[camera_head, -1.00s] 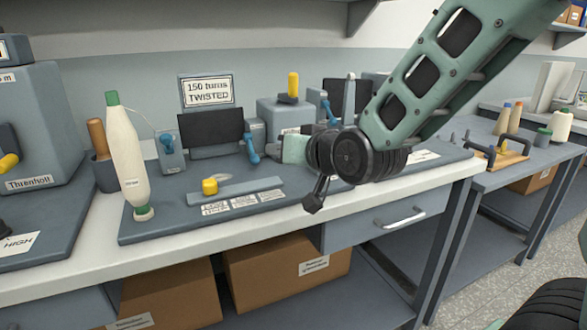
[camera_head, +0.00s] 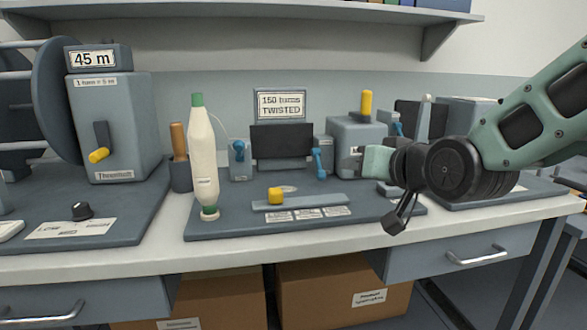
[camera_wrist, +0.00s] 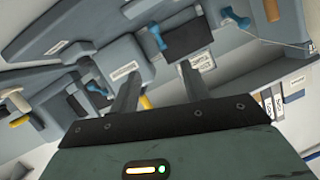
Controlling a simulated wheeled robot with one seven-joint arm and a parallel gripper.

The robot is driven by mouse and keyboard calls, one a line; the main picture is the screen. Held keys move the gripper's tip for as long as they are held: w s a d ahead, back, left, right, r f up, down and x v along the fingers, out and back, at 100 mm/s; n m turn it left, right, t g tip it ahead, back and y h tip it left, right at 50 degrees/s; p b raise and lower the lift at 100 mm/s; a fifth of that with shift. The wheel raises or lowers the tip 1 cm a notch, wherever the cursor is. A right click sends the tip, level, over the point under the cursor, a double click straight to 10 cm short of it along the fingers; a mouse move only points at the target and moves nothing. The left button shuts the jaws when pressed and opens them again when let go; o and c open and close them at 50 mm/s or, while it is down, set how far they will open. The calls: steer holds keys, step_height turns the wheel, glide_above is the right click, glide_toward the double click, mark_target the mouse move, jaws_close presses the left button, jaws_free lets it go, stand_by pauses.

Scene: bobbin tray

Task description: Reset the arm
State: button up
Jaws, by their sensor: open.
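My arm reaches in from the right in the head view, over the front right part of the bench. My gripper (camera_head: 397,213) hangs low at the end of the arm, mostly hidden by the wrist there. In the wrist view my gripper (camera_wrist: 210,85) shows two dark fingers spread apart with nothing between them. The bench devices behind it look tilted in that view. No object is in the gripper.
A white bobbin cone (camera_head: 203,160) with a green top stands upright on the twisting board (camera_head: 225,222). A yellow knob (camera_head: 275,196) sits on a grey bar. A grey "45 m" machine (camera_head: 125,125) stands left. The bench front (camera_head: 130,258) is clear.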

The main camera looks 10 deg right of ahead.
steer(key=s+a+f+n+g+y, duration=0.1)
steer(key=s+a+f+n+g, duration=0.3)
steer(key=s+a+f+g, duration=0.5)
steer(key=s+f+n+g+h, duration=0.1)
steer(key=s+f+n+g, duration=0.25)
steer(key=s, duration=0.55)
steer(key=s+f+n+g+h, duration=0.2)
steer(key=s+f, duration=0.2)
steer(key=s, duration=0.5)
step_height(320, 180, up, 16)
steer(key=w+p, duration=0.1)
steer(key=p, duration=1.4)
steer(key=shift+f, duration=0.25)
